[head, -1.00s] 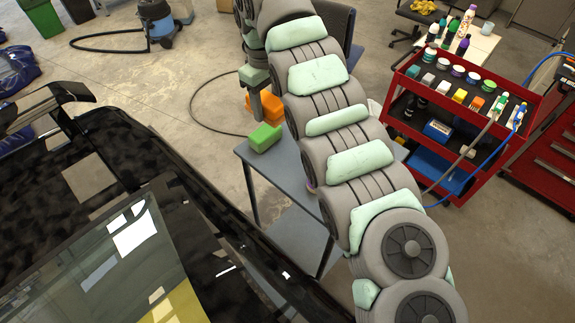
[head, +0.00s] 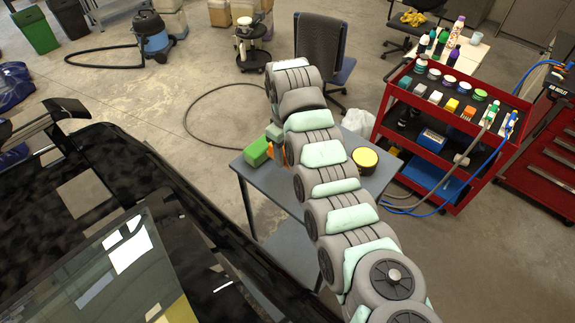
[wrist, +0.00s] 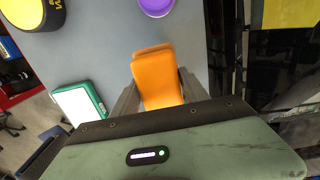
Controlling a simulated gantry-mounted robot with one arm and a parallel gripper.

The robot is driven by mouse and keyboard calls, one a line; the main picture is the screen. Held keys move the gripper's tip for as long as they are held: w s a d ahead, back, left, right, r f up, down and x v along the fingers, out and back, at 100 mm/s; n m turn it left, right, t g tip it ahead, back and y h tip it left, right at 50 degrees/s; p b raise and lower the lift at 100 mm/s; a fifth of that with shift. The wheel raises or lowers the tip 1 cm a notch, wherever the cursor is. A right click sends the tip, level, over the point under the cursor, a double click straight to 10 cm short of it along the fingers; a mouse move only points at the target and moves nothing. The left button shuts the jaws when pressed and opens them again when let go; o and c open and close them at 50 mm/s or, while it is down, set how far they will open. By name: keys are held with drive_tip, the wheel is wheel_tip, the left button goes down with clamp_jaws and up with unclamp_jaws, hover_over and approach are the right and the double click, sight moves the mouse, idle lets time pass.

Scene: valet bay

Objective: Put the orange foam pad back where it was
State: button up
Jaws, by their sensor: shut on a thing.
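The orange foam pad (wrist: 158,78) is between the two dark fingers of my gripper (wrist: 160,92) in the wrist view, and the gripper is shut on it. Below it is the grey table top (wrist: 90,50); I cannot tell whether the pad touches it. In the head view a small part of the pad (head: 290,156) shows beside my gripper (head: 278,146), low over the far left part of the table (head: 270,183). A bright green block (head: 257,152) is just left of the gripper. My arm hides part of the table.
A yellow-topped round black thing (head: 365,158) stands on the table, also in the wrist view (wrist: 35,10). A purple disc (wrist: 156,5) and a green-and-white box (wrist: 80,104) are near the pad. A black car (head: 120,180) is left, a red cart (head: 440,130) right.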

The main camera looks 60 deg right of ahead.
sight(288, 174)
drive_tip(key=shift+f+p, duration=0.5)
drive_tip(key=shift+f, duration=2.95)
drive_tip(key=o, duration=1.2)
drive_tip(key=shift+f, duration=0.1)
wheel_tip(288, 174, up, 12)
drive_tip(key=b, duration=0.2)
drive_tip(key=shift+w+b, duration=0.15)
drive_tip(key=shift+b, duration=0.15)
